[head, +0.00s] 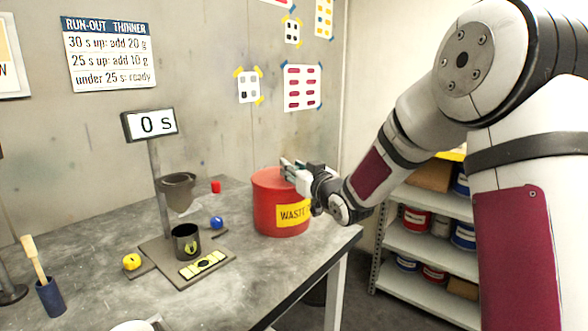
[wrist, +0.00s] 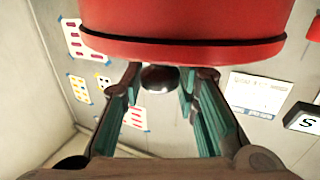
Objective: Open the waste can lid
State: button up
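The red waste can (head: 275,210), with a yellow "WASTE" label, stands at the right end of the grey bench. Its lid looks shut. In the wrist view the can (wrist: 190,20) hangs upside down at the top, with a dark rim band and a dark round knob (wrist: 160,79) on the lid. My gripper (head: 290,166) reaches in from the right at lid height. In the wrist view my gripper (wrist: 166,76) is open, its teal-padded fingers spread on either side of the knob. I cannot tell whether either fingertip touches it. The head view hides the knob behind my gripper.
Shelves (head: 430,244) with paint cans stand right of the bench.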

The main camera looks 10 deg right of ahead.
grip_shut()
jog(key=shift+r, duration=0.15)
